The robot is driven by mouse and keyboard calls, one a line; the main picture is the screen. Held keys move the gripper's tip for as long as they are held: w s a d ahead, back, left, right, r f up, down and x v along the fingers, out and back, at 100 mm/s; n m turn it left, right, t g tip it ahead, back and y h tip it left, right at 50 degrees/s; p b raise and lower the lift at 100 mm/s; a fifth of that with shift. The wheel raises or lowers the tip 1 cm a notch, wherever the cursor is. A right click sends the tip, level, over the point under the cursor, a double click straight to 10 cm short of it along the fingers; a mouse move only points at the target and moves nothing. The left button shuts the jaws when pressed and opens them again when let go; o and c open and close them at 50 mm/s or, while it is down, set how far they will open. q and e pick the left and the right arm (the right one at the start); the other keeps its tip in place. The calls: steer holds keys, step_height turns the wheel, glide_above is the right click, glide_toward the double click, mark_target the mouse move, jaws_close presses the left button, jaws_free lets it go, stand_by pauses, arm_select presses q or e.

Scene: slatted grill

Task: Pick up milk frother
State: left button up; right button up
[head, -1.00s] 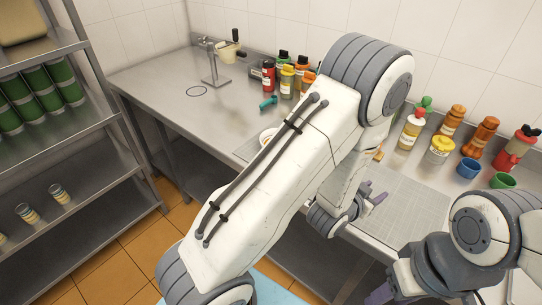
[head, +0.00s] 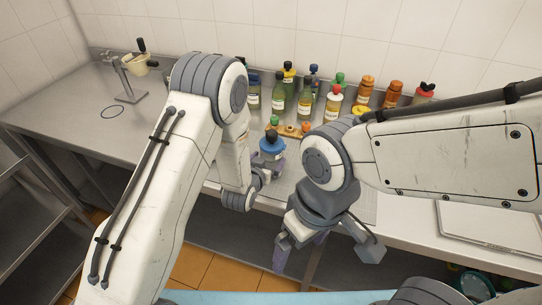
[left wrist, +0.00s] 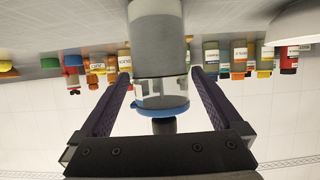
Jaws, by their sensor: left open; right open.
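The milk frother (head: 272,148) stands upright on the counter, with a blue lid and a black knob on top. In the left wrist view the frother (left wrist: 160,95) appears upside down, with a grey body, a clear band and the blue lid. My left gripper (head: 264,176) is open at the frother, its fingers on either side with visible gaps in the wrist view (left wrist: 158,80). My left wrist hides part of the frother's lower body in the head view. My right gripper (head: 322,248) is open and empty, in front of the counter edge.
Several bottles (head: 305,100) stand along the wall behind the frother. A stand with a pale cup (head: 126,78) is at the far left. The left counter (head: 70,110) is mostly clear.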

arm_select(q)
steer(key=shift+r+p+x, duration=0.2)
steer(key=shift+p+x, duration=0.55)
steer(key=shift+x, duration=1.2)
steer(key=shift+w, duration=0.1)
steer(key=c, duration=1.5)
steer(key=shift+c, duration=0.4)
steer(key=shift+r, duration=0.15)
